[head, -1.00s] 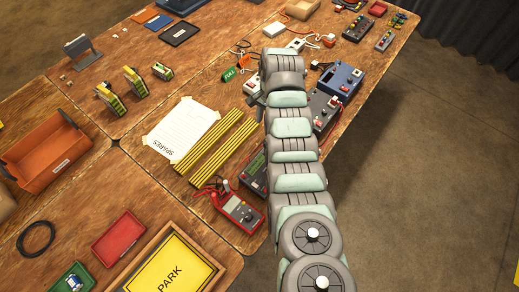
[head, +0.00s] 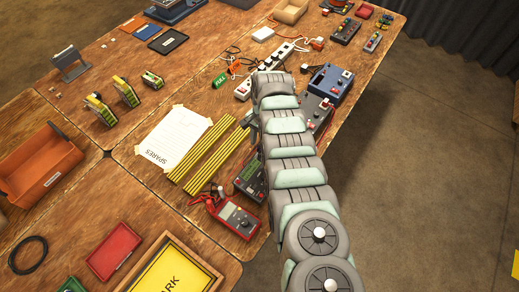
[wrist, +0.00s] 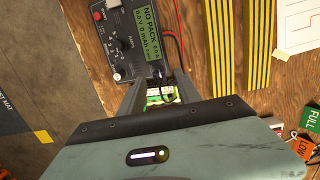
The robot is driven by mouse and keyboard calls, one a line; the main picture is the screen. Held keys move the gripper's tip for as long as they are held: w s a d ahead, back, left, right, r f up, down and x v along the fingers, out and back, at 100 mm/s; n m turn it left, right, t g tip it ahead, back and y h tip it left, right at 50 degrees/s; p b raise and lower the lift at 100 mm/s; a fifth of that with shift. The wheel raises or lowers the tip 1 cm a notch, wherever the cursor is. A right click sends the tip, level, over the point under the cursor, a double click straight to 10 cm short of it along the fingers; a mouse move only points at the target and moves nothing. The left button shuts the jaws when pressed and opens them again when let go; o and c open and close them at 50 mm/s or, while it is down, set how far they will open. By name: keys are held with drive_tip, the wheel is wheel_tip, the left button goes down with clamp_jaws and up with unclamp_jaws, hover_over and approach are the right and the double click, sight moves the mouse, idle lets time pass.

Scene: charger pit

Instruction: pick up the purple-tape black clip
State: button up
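My gripper (wrist: 164,80) points down at the table in the wrist view, its two grey fingers apart. Between and beyond the fingertips are small green and white parts and dark pieces below the charger. I cannot make out purple tape or tell whether one of these is the black clip. The charger (wrist: 140,35), a dark box with a knob and a green display reading "NO PACK", lies just beyond the fingertips. In the head view my arm hides most of the gripper; a grey finger shows left of the arm.
Yellow-black strips (wrist: 237,45) lie right of the charger, with red and black leads between. The head view shows a red multimeter (head: 235,218), a power strip (head: 274,67) and a blue box (head: 329,82) near the arm. Bare floor lies right of the table.

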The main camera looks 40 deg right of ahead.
sight(260, 150)
drive_tip(key=f, duration=0.1)
drive_tip(key=f+b, duration=0.1)
drive_tip(key=shift+s+a+f, duration=0.1)
drive_tip(key=shift+a+f, duration=0.1)
drive_tip(key=shift+f, duration=0.2)
drive_tip(key=shift+r, duration=0.1)
clamp_jaws()
